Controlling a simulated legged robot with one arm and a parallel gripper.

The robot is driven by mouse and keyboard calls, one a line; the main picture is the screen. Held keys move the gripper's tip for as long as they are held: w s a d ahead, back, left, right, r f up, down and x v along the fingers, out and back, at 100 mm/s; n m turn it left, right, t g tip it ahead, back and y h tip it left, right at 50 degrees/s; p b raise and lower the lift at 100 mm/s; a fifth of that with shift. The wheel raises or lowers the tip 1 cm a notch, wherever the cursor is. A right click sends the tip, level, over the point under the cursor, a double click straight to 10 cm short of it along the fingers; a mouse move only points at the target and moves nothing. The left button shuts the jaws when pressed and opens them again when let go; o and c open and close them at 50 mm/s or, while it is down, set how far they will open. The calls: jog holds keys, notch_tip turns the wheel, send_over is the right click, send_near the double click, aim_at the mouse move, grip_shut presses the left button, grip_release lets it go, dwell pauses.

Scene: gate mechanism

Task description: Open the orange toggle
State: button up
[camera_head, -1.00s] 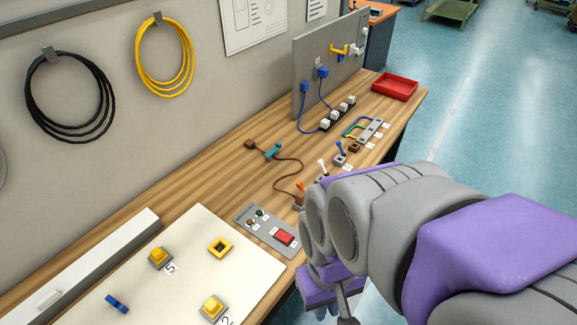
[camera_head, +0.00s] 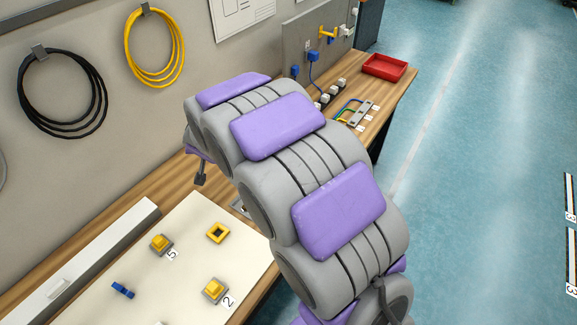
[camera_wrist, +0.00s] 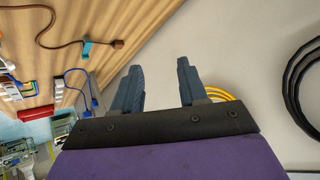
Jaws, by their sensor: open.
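The orange toggle is not visible in the head view now; my arm covers that part of the bench. I cannot make it out with certainty in the wrist view either. My gripper (camera_wrist: 159,68) shows in the wrist view with its two blue-grey fingers apart and nothing between them. It is raised, with the grey wall and the wooden bench (camera_wrist: 125,20) beyond the fingers. In the head view my arm reaches up and left across the bench, and the fingers are not clearly seen.
A white board (camera_head: 180,270) with yellow blocks is at front left. A red tray (camera_head: 385,67) is at the far end. Yellow cable (camera_head: 132,52) and black cable (camera_head: 25,85) coils hang on the wall. A brown cable (camera_wrist: 75,43) lies on the bench.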

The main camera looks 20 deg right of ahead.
jog(key=w+d+f+m+h+p, duration=0.25)
jog(key=w+d+f+h, duration=0.2)
jog(key=f+h, duration=0.3)
jog(key=s+d+f+m+g+h+p, duration=0.2)
jog(key=s+d+f+g+h, duration=0.1)
jog(key=s+d+f+h, duration=0.5)
jog(key=shift+y, duration=0.45)
jog(key=x, duration=0.5)
jog(key=f+b+x, duration=0.1)
jog(key=x, duration=0.4)
jog(key=s+b+x, duration=0.1)
jog(key=x, duration=0.4)
jog(key=shift+w+d+f, duration=0.2)
jog(key=shift+f, duration=0.35)
jog(key=shift+c, duration=0.3)
grip_shut()
